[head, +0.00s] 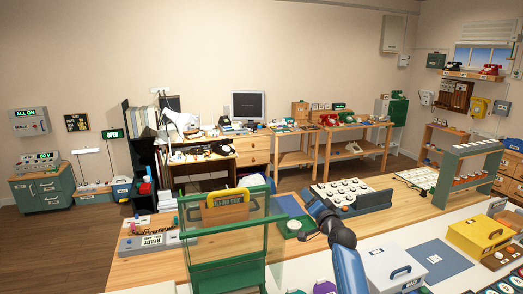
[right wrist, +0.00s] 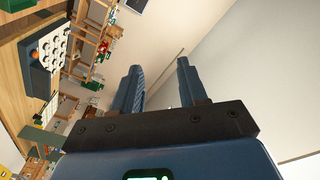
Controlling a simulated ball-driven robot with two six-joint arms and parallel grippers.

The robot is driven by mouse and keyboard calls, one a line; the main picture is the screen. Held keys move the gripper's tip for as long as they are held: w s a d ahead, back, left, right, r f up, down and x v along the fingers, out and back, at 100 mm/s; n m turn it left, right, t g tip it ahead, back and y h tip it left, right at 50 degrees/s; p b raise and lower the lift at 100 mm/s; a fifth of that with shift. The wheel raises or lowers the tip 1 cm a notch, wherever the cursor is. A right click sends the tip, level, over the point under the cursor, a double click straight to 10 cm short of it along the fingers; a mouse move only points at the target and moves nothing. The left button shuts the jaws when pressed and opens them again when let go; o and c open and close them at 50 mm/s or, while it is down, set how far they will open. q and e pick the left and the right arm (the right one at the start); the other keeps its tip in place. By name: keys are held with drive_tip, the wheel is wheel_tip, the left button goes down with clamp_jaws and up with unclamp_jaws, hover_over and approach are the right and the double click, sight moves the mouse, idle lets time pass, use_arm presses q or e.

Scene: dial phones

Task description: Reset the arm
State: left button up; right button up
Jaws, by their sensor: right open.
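My right arm (head: 347,266) comes in from the bottom of the head view, blue with a dark joint. Its right gripper (head: 309,196) is over the near wooden table, left of the dark tray with white round pieces. In the right wrist view the right gripper (right wrist: 158,78) has its two blue-grey fingers apart, with nothing between them. The wall and ceiling lie beyond the fingers. My left gripper is not in the head view.
A green frame with a clear panel (head: 205,240) stands at the near table's front. The dark tray (head: 374,199) is close right of my gripper. A yellow box (head: 478,236) and a white box (head: 395,268) stand on the white surface at right. Wooden floor is open at left.

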drive_tip(key=s+d+f+n+t+h+b, duration=0.1)
drive_tip(key=s+d+f+t+h, duration=0.1)
drive_tip(key=s+f, duration=0.6)
drive_tip(key=s+d+f+n+t+h, duration=0.1)
drive_tip(key=s+d+f+n+h, duration=0.2)
drive_tip(key=s, duration=0.9)
drive_tip(key=s+f+n+g+b, duration=0.1)
drive_tip(key=s+f, duration=0.3)
drive_tip(key=s, duration=0.8)
drive_tip(key=s+f+g+b, duration=0.1)
drive_tip(key=s+f, duration=0.3)
drive_tip(key=s, duration=0.8)
drive_tip(key=s+f+n+g+b, duration=0.1)
drive_tip(key=s+f, duration=0.3)
drive_tip(key=s, duration=0.9)
drive_tip(key=shift+d+f+n+y, duration=0.2)
drive_tip(key=shift+f+n+y, duration=0.1)
drive_tip(key=shift+f, duration=0.1)
